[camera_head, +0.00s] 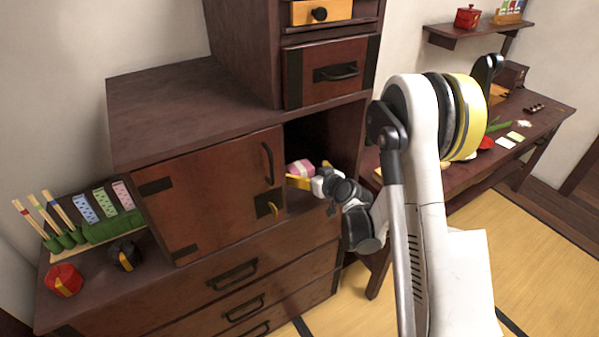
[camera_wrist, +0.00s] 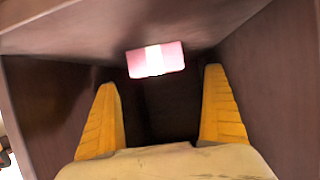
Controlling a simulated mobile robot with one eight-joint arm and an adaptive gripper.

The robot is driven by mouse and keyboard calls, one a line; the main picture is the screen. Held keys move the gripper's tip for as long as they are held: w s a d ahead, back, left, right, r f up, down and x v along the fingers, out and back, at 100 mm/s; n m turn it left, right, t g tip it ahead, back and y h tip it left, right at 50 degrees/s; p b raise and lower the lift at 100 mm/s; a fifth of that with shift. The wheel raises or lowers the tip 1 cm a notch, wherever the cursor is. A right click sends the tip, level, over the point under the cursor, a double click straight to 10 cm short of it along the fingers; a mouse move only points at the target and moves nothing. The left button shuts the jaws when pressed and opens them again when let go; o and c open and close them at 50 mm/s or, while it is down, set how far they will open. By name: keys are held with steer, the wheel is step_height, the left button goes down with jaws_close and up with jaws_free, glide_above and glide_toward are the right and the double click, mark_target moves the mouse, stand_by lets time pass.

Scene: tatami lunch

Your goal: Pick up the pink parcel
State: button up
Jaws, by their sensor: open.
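The pink parcel (camera_head: 299,168) sits inside the dark open compartment of the wooden cabinet. It is a small pink box with a pale band. In the wrist view the parcel (camera_wrist: 155,60) lies ahead of my gripper, between the lines of the two yellow fingers and beyond their tips. My gripper (camera_head: 299,179) is at the compartment's opening, close to the parcel. In the wrist view my gripper (camera_wrist: 163,77) is open and its fingers are wide apart, with nothing between them. The exact gap to the parcel is hard to tell.
The compartment walls (camera_wrist: 285,75) stand close on both sides of my fingers. A sliding door (camera_head: 215,195) covers the cabinet's left part. Drawers (camera_head: 240,290) lie below. A red container (camera_head: 63,280) and a black one (camera_head: 126,255) stand at the left. A side table (camera_head: 480,170) stands right.

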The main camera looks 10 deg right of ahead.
mark_target(300, 167)
steer(key=b+x, duration=0.2)
steer(key=x, duration=0.4)
steer(key=shift+d+r+b, duration=0.1)
steer(key=shift+b, duration=0.2)
steer(key=shift+r, duration=0.1)
steer(key=c, duration=1.3)
